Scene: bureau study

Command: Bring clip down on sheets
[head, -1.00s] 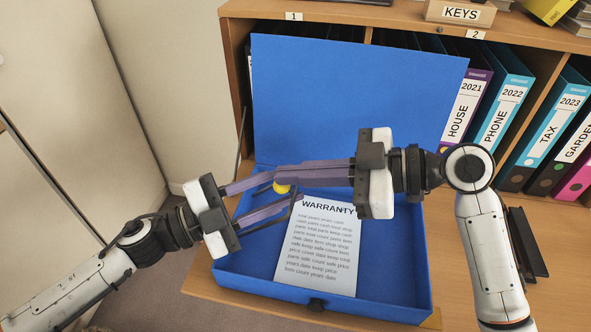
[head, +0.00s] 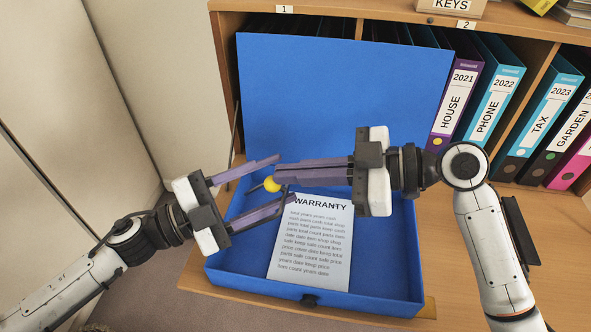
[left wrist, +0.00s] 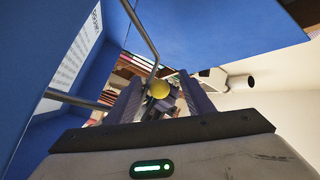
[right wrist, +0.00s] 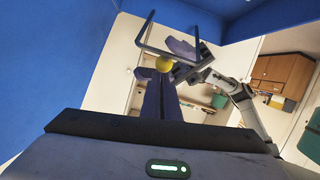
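The clip is a bent wire with a yellow knob (head: 272,184), raised above the sheet of paper (head: 312,245) headed WARRANTY. The sheet lies in the open blue box file (head: 370,295). The clip wire (left wrist: 145,35) shows bent in the left wrist view and U-shaped in the right wrist view (right wrist: 193,20). My left gripper (head: 287,178) is open, its fingers spread either side of the knob. My right gripper (head: 277,172) has its fingers together, tips beside the knob. I cannot tell whether they touch it. Fingers hide part of the wire in the head view.
The box file's blue lid (head: 340,90) stands open behind both grippers. Ring binders (head: 490,100) fill the shelf at the right. The wooden surface (head: 400,315) is mostly free to the right of the box, under my right arm.

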